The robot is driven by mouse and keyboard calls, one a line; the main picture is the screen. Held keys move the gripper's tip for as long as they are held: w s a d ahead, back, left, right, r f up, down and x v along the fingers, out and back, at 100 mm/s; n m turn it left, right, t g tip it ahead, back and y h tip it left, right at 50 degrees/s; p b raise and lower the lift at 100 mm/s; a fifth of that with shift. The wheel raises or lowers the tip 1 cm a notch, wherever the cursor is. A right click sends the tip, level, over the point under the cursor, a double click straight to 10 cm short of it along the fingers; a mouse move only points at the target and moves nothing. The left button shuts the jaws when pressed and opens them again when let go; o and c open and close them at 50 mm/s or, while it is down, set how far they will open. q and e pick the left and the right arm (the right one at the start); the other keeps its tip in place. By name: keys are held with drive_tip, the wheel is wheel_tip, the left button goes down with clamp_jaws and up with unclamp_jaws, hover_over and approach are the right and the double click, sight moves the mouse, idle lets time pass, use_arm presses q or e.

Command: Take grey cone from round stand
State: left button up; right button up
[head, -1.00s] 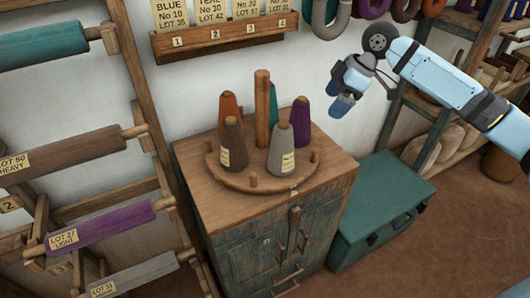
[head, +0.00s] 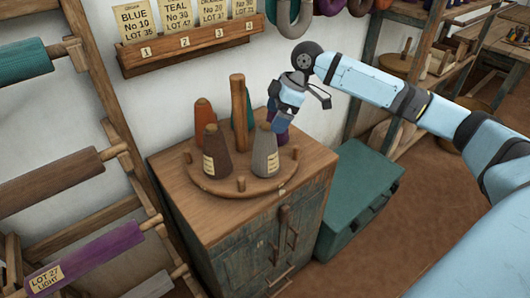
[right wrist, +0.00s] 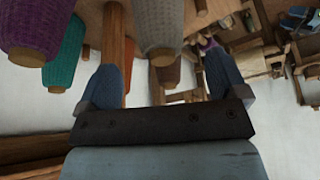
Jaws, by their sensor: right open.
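The grey cone (head: 264,156) stands upright at the front right of the round stand (head: 222,187), its pale label facing right. In the right wrist view, which is upside down, the grey cone (right wrist: 159,22) hangs from the top edge, roughly in line with the gap between the fingers. My right gripper (head: 278,116) is open and empty, beside and slightly above the grey cone's top. It partly hides the purple cone (head: 284,137). Both fingers of my right gripper (right wrist: 161,82) show apart in the wrist view. My left gripper is not in view.
A brown cone (head: 217,157), an orange cone (head: 204,117) and a teal cone stand near the wooden post (head: 238,105). Short pegs rise from the stand. It sits on a wooden cabinet (head: 300,175) with a green chest (head: 350,190) to its right.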

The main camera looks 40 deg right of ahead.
sight(269, 124)
drive_tip(key=shift+a+p+x, duration=0.1)
drive_tip(key=shift+p+x, duration=0.1)
drive_tip(key=shift+x, duration=1.3)
drive_tip(key=shift+a+p+x, duration=0.15)
drive_tip(key=shift+p+x, duration=0.05)
drive_tip(key=shift+x, duration=1.25)
drive_tip(key=shift+r, duration=0.1)
drive_tip(key=c, duration=1.3)
drive_tip(key=shift+c, duration=0.5)
drive_tip(key=shift+r, duration=0.15)
